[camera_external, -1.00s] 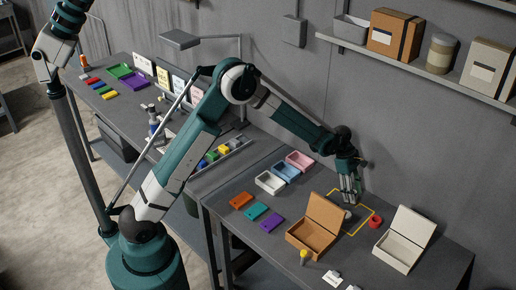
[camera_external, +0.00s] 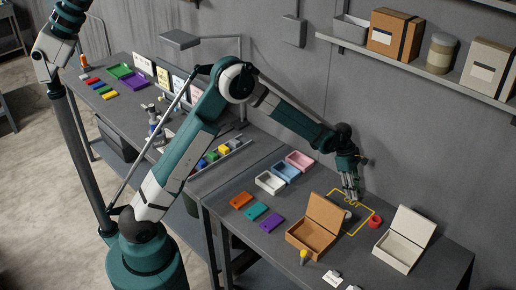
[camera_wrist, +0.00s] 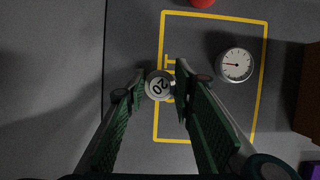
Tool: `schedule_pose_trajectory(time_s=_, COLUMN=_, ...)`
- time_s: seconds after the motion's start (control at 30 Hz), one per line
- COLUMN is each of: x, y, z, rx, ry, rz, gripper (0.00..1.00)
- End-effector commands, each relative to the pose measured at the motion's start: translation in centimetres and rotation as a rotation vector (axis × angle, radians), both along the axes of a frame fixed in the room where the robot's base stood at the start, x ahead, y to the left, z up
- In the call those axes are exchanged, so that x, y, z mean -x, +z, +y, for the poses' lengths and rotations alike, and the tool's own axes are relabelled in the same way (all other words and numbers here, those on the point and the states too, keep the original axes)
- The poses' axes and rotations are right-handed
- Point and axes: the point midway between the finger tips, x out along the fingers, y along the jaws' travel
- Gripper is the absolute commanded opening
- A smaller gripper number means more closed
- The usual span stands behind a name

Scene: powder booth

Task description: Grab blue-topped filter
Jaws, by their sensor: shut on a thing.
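In the wrist view, my gripper (camera_wrist: 160,84) has its two green-padded fingers closed around a small round grey-white piece (camera_wrist: 158,86) with a pale top marked "20". In the external view, my gripper (camera_external: 352,198) points down over the right table, at the yellow outline near the wall. The piece is too small to make out there. I cannot make out a blue-topped filter in either view. A small cylinder with a yellow top (camera_external: 304,255) stands at the table's front edge.
A dial gauge (camera_wrist: 235,65) lies inside the yellow outline (camera_wrist: 262,70). A red round object (camera_external: 375,222) sits by it. An open brown box (camera_external: 312,238) and an open white box (camera_external: 402,250) stand nearby. Pink, blue and white trays (camera_external: 285,172) lie left of my gripper.

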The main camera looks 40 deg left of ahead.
Motion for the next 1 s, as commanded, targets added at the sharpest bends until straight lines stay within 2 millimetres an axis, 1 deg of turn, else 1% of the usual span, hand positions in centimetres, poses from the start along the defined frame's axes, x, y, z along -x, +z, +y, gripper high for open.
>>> schedule_pose_trajectory(time_s=0.4, x=0.1, y=5.8, z=0.0, rx=0.0, ry=0.0, rz=0.0, gripper=0.14)
schedule_pose_trajectory(time_s=0.6, x=0.0, y=7.9, z=0.0, rx=0.0, ry=0.0, rz=0.0, gripper=0.14)
schedule_pose_trajectory(time_s=0.73, x=0.0, y=8.6, z=0.0, rx=0.0, ry=0.0, rz=0.0, gripper=0.14)
schedule_pose_trajectory(time_s=1.0, x=0.0, y=8.7, z=0.0, rx=0.0, ry=0.0, rz=0.0, gripper=0.14)
